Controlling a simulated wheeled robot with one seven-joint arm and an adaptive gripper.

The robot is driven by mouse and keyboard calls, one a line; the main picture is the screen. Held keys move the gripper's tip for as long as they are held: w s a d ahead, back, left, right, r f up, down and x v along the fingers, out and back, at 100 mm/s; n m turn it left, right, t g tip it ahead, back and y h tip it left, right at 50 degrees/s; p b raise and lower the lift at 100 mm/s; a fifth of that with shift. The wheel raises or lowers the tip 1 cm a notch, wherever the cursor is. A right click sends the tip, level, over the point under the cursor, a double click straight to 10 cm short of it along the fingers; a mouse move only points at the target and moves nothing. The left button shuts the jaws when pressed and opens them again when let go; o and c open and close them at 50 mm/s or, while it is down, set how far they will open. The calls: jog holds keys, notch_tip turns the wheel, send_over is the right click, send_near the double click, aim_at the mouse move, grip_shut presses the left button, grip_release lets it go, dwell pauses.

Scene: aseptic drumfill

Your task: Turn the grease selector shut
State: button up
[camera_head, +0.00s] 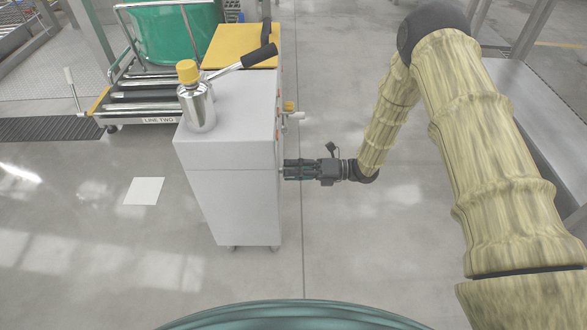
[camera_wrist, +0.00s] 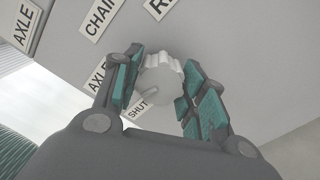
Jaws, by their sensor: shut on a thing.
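The grease selector is a pale, ridged round knob (camera_wrist: 163,77) on the side panel of a white cabinet (camera_head: 230,190). My gripper (camera_wrist: 161,68) is shut on the knob, with its teal finger pads on the knob's left and right sides. A small pale pointer on the knob's face lies at its lower left, toward the SHUT label (camera_wrist: 138,106). In the head view my gripper (camera_head: 287,169) reaches the cabinet's right side from the right. The knob is hidden there by the gripper and cabinet.
AXLE (camera_wrist: 26,22) and CHAIN (camera_wrist: 101,18) labels surround the knob. A steel canister with a yellow cap (camera_head: 196,97) and a black-gripped lever (camera_head: 245,58) stand on the cabinet. A small tap (camera_head: 291,112) sticks out above my gripper.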

jog(key=shift+s+f+n, duration=0.1)
jog(key=shift+n, duration=0.5)
jog(key=o, duration=1)
jog(key=d, duration=1.2)
